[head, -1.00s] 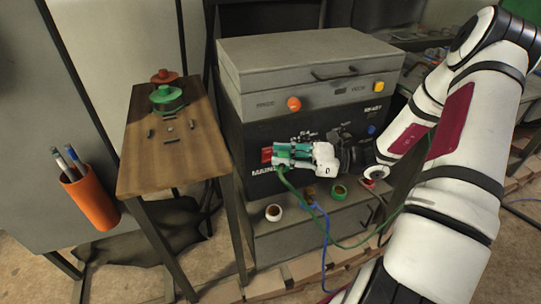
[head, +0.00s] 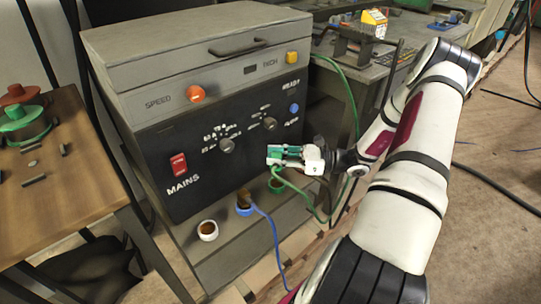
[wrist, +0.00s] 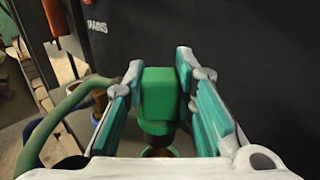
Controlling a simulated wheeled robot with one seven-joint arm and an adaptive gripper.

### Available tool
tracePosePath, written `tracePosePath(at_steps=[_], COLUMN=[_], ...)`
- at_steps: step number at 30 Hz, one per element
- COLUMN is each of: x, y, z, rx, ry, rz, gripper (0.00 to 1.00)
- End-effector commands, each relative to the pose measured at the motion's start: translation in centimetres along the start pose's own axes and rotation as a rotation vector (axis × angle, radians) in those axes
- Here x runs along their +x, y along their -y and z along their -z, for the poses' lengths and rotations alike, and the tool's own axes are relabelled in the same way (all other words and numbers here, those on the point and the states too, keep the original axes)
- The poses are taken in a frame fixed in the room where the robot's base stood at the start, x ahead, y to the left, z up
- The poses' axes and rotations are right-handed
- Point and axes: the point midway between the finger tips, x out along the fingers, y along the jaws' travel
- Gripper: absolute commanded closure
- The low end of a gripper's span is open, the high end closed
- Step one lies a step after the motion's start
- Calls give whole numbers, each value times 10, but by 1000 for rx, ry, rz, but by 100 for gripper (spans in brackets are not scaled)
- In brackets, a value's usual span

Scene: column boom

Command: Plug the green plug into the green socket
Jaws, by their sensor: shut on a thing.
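My gripper (head: 283,155) is shut on the green plug, in front of the cabinet's dark panel and just above the ledge. In the wrist view the green plug (wrist: 158,98) sits between the two teal fingers, with its green cable (wrist: 62,105) curving off to the left. The green socket (head: 277,186), a green ring with a brown centre, is on the ledge below my gripper in the head view. A gap shows between them there.
A blue socket (head: 245,209) with a blue cable and a white-rimmed socket (head: 208,230) are left of the green one. The cabinet panel (head: 190,130) stands close behind my gripper. A wooden table (head: 75,170) with reels is at left.

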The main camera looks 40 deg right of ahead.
Motion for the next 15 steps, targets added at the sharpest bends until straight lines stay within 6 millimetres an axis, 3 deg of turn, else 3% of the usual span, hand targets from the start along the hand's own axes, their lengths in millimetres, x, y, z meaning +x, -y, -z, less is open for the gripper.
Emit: tracePosePath(at_steps=[8,15], x=[0,0], y=[1,0], z=[13,37], rx=[0,1], ry=[0,0], rz=[1,1], gripper=[100,100])
